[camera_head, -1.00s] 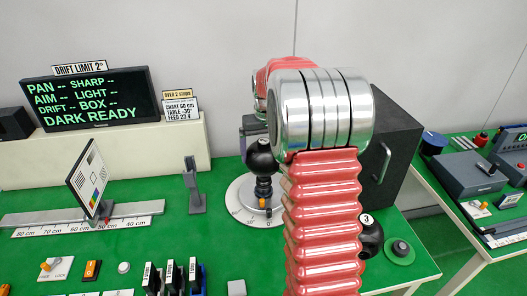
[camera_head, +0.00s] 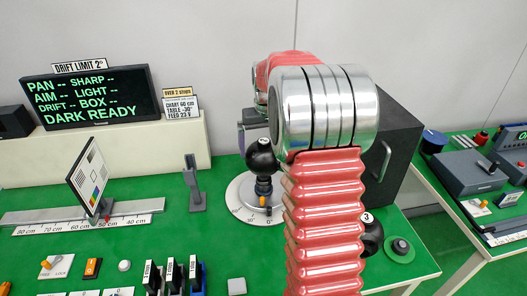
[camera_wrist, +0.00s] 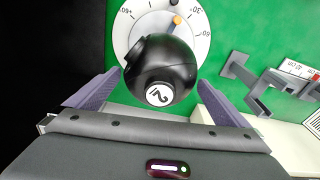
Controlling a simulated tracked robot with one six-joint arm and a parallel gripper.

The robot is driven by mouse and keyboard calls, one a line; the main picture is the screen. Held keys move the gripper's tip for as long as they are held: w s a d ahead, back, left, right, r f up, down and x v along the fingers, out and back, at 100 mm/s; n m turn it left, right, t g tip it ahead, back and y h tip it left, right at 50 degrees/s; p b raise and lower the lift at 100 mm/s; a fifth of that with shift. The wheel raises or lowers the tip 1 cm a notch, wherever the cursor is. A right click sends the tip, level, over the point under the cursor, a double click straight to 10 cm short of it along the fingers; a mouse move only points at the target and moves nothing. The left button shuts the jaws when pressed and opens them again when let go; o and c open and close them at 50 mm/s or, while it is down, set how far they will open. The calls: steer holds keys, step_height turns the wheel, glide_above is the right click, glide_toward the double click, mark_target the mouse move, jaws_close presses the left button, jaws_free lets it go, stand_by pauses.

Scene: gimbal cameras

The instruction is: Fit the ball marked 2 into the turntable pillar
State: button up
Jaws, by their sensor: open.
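The black ball marked 2 (camera_head: 262,158) sits on top of the turntable pillar (camera_head: 263,185), its white label facing up. Whether it is fully seated cannot be told. In the wrist view the ball (camera_wrist: 160,66) hides most of the pillar. My gripper (camera_wrist: 157,80) is open, with one purple finger on each side of the ball and a visible gap at each. In the head view my red arm hides most of the gripper. The white graduated turntable disc (camera_head: 240,205) lies under the pillar, with an orange part near its front.
A ball marked 3 (camera_head: 371,236) stands right of my arm, beside a green disc with a black knob (camera_head: 400,246). A dark box (camera_head: 398,150) stands behind. A test chart (camera_head: 90,180) on a rail and a grey stand (camera_head: 194,188) are to the left. The display (camera_head: 88,98) reads DARK READY.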

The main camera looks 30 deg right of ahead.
steer(key=r, duration=0.3)
steer(key=s+r, duration=0.1)
steer(key=r, duration=0.7)
steer(key=shift+s+a+r, duration=0.15)
steer(key=shift+a+r, duration=0.05)
stand_by(0.4)
